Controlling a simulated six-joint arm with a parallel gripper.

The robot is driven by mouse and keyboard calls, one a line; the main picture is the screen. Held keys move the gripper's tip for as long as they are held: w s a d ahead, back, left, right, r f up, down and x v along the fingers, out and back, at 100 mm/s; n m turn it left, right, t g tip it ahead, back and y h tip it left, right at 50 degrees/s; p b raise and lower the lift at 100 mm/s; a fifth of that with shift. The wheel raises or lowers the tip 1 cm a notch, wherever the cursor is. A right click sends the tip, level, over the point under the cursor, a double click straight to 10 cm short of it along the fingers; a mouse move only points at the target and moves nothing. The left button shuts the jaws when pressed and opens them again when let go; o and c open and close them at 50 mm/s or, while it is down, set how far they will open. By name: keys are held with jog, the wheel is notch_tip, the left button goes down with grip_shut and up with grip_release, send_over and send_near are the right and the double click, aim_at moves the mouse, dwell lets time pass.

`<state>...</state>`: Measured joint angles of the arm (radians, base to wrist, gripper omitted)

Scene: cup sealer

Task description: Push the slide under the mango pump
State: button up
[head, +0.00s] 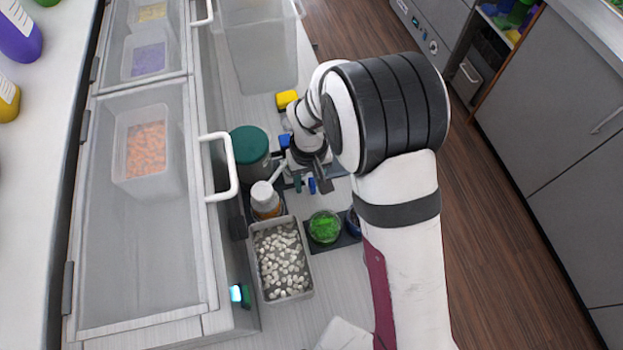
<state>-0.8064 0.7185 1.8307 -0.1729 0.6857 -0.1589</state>
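A bottle with a white pump top and orange-brown contents (266,206), which looks like the mango pump, stands left of centre, just behind a metal tray of white pieces. A dark flat slide-like plate (318,246) lies to its right and carries a cup with bright green contents (324,227) and a dark blue cup (353,222). I cannot tell for sure that this plate is the slide. My gripper (312,183) points down behind this plate, to the right of the pump bottle. Small teal and blue parts show at its fingers. The finger gap is too small to read.
A green-lidded container (250,143) stands behind the pump bottle. The metal tray (309,284) is in front. A lidded cabinet with white handles (233,165) borders the left. A yellow block (287,99) and a large clear bin (262,50) are farther back.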

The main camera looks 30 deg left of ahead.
jog(key=shift+r, duration=0.15)
notch_tip(320, 180, up, 16)
jog(key=shift+f, duration=0.2)
dwell(0.4)
jog(key=s+d+r+m, duration=0.2)
jog(key=d+m, duration=0.1)
jog(key=d, duration=0.4)
jog(key=s+d+r+m+y, duration=0.1)
jog(key=s+d+r+m, duration=0.15)
jog(key=d, duration=0.45)
jog(key=s+d+r+m, duration=0.1)
jog(key=s+d+m, duration=0.1)
jog(key=d+m, duration=0.35)
jog(key=s+d+f+m, duration=0.2)
jog(key=s+d+m, duration=0.1)
jog(key=s+d, duration=0.3)
jog(key=shift+s+m+y, duration=0.3)
jog(key=shift+s+y, duration=0.1)
jog(key=shift+s, duration=0.85)
